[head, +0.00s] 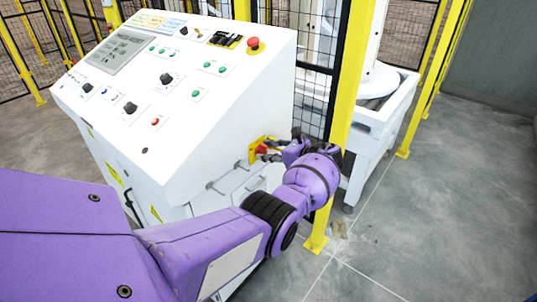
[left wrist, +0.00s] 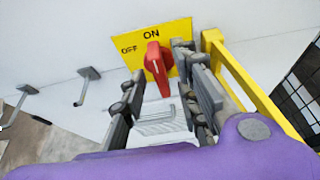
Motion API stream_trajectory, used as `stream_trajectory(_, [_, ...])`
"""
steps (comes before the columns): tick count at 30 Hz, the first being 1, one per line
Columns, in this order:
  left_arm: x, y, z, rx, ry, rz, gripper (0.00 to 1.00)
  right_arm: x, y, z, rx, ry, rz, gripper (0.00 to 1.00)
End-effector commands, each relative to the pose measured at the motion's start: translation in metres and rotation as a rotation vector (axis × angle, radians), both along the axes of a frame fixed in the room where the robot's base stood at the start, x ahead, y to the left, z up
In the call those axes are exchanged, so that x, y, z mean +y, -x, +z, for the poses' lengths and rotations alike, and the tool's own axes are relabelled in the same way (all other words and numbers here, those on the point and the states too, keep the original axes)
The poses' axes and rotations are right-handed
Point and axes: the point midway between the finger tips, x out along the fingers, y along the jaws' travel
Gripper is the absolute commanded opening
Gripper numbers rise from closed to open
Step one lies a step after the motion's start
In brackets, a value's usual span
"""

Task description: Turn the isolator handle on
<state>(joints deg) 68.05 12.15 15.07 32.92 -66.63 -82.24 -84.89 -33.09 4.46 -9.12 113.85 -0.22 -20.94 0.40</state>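The red isolator handle (left wrist: 156,66) stands on a yellow plate (left wrist: 178,32) marked ON at the top and OFF at the left. Its upper end points up toward ON, with a slight tilt. In the head view the handle (head: 262,149) shows small on the side of the white console. My left gripper (left wrist: 160,70) is open, with one finger on each side of the handle. Gaps show between the fingers and the handle; I cannot tell whether either touches it. In the head view this gripper (head: 283,147) is at the console's side. My right gripper is not in view.
The white console (head: 190,90) carries several buttons, knobs and a red emergency stop (head: 253,43) on its sloped top. Grey brackets (left wrist: 86,80) jut out left of the plate. A yellow fence post (head: 352,75) and a white machine (head: 380,120) stand right of my arm. Floor is clear at right.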

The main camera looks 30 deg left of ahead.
Motion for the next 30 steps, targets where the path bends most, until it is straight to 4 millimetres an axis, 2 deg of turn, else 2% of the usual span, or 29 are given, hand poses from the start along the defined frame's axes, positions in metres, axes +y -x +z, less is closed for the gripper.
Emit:
stream_trajectory(5, [-0.004,0.0,0.002,-0.002,0.0,0.0,0.29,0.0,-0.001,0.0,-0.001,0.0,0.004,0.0])
stream_trajectory(8, [-0.014,0.0,0.006,-0.004,0.0,-0.002,0.29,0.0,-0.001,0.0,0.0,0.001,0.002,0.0])
stream_trajectory(21, [-0.094,0.006,0.039,-0.003,0.0,-0.001,0.29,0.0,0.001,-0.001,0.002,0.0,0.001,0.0])
stream_trajectory(25, [-0.106,0.007,0.044,0.0,0.001,-0.001,0.29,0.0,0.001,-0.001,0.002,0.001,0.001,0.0])
stream_trajectory(30, [-0.111,0.008,0.046,0.0,0.0,0.0,0.29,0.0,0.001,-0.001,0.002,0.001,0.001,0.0])
